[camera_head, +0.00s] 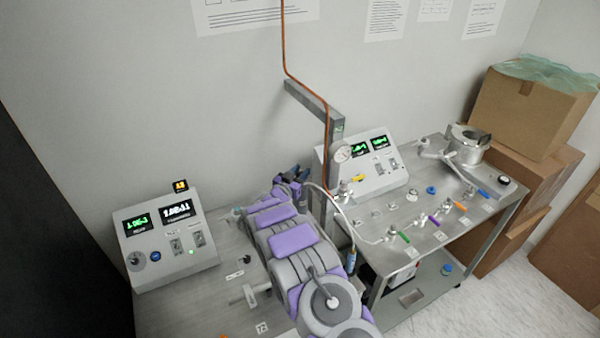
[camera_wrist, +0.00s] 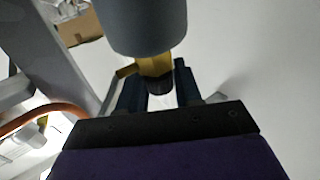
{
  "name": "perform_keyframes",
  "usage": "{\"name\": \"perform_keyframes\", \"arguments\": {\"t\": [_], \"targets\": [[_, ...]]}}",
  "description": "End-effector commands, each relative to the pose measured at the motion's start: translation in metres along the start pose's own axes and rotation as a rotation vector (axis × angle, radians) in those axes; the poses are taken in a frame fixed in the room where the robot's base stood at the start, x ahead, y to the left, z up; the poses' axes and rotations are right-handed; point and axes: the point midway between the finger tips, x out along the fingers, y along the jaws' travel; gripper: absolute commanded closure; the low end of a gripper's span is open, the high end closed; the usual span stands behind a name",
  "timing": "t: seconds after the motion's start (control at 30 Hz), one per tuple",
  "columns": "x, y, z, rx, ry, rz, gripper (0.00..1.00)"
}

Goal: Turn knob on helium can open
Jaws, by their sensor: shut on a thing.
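In the wrist view, a dark grey cylinder, which looks like the helium can (camera_wrist: 140,28), fills the top centre. A brass-yellow neck (camera_wrist: 155,65) sticks out of its end, with a small dark knob (camera_wrist: 160,86) at the tip. My gripper (camera_wrist: 159,92) has one dark finger on each side of the knob and is shut on it. In the head view, my gripper (camera_head: 293,178) is at the far end of my purple and grey arm, near the grey post. The can and knob cannot be made out there.
A second display box (camera_head: 365,160) and a steel table (camera_head: 470,225) with coloured valves are to the right. A copper tube (camera_head: 327,130) runs down the post (camera_head: 320,105). Cardboard boxes (camera_head: 530,110) stand at far right.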

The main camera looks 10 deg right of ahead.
Motion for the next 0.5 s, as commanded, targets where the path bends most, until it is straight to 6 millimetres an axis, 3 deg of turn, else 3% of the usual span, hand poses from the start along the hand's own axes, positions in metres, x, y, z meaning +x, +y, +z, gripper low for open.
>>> {"name": "perform_keyframes", "arguments": {"t": [0.2,0.5], "targets": [[-0.0007,-0.0013,-0.0005,0.001,0.001,-0.003,0.49],[-0.0012,0.0000,-0.0003,0.001,0.000,-0.001,0.48]]}}
